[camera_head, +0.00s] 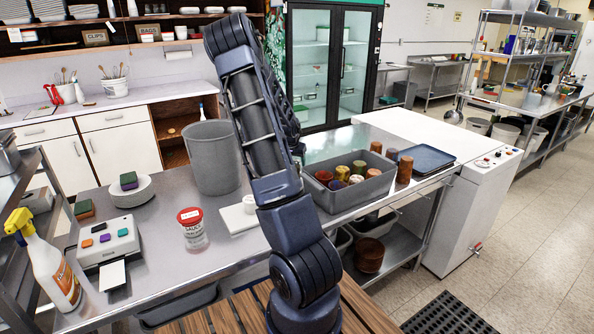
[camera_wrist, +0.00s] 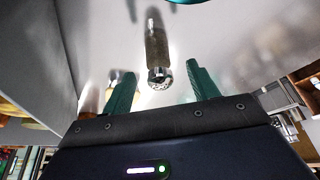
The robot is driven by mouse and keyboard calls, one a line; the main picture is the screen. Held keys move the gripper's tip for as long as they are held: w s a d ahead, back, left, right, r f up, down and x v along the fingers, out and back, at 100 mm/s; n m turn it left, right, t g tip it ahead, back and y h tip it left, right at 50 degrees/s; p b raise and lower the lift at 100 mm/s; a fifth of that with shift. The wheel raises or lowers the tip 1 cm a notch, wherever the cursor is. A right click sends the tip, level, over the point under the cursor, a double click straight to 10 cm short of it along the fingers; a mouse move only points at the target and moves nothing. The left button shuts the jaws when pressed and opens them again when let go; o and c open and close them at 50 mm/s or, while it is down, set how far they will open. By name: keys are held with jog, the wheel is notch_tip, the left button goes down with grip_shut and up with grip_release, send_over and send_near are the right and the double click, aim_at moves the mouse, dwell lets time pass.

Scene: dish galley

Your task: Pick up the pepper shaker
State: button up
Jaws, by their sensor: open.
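The pepper shaker (camera_wrist: 156,48) shows in the wrist view, with a shiny silver cap towards my gripper and a dark, speckled body running towards the top of the picture. My gripper (camera_wrist: 160,58) is open, with one green finger on each side of the shaker's capped end. Gaps show between the shaker and both fingers. Nothing is held. In the head view my arm crosses the middle of the counter (camera_head: 150,262), and I make out neither the shaker nor my gripper there.
A grey tub (camera_head: 335,200) of cups stands right of my arm, with a blue tray (camera_head: 425,158) beyond. A teal edge (camera_wrist: 186,2) shows beyond the shaker.

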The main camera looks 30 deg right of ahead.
jog(key=shift+d+x, duration=0.2)
jog(key=shift+x, duration=2.5)
jog(key=shift+r, duration=0.15)
jog(key=c, duration=1.1)
jog(key=shift+w+r, duration=0.1)
